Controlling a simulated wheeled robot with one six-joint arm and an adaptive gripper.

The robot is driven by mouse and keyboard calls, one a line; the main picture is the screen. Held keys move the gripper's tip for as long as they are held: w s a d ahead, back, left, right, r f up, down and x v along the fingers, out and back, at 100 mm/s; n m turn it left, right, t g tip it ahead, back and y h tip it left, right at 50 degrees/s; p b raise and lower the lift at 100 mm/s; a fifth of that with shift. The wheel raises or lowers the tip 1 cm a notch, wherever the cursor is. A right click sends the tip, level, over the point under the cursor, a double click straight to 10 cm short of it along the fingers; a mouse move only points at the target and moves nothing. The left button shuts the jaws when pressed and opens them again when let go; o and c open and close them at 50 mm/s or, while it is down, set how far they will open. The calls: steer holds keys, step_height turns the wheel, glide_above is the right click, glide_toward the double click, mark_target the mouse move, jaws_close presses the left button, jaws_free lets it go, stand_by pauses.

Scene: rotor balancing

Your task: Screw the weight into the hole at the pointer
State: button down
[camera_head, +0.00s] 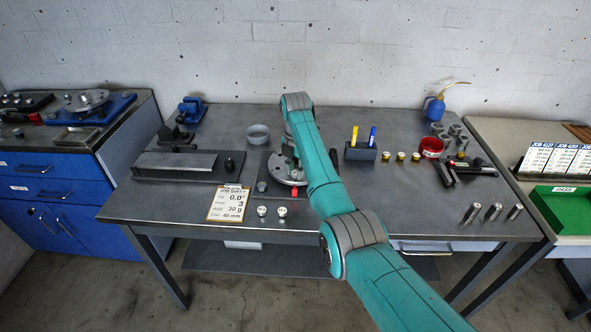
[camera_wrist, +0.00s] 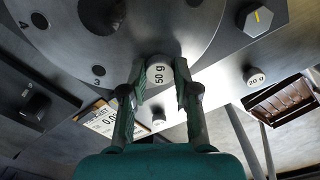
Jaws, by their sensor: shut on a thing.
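The grey rotor disc (camera_head: 277,168) sits on a dark base plate, partly behind my arm in the head view. In the wrist view the disc (camera_wrist: 75,45) fills the upper left, with holes marked 3 and 4. My gripper (camera_wrist: 160,76) is shut on a round pale weight (camera_wrist: 158,71), whose label looks like 50 g. The weight overlaps the disc's rim in this view; whether it sits in a hole I cannot tell. My gripper is hidden behind the arm in the head view.
Two loose weights (camera_head: 262,211) (camera_head: 282,211) stand in front of the base plate; one in the wrist view (camera_wrist: 256,77) reads 20 g. A job card (camera_head: 229,204) lies to the left, reading hole 3, add 30 g. A pen block (camera_head: 360,152) stands to the right.

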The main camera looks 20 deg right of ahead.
steer(key=m, duration=0.6)
steer(key=shift+f+m, duration=0.1)
steer(key=shift+m, duration=1.6)
steer(key=m, duration=0.3)
steer(key=shift+m, duration=0.3)
steer(key=m, duration=0.6)
steer(key=shift+m, duration=0.3)
steer(key=m, duration=0.5)
steer(key=shift+f+m, duration=0.1)
steer(key=shift+m, duration=1.4)
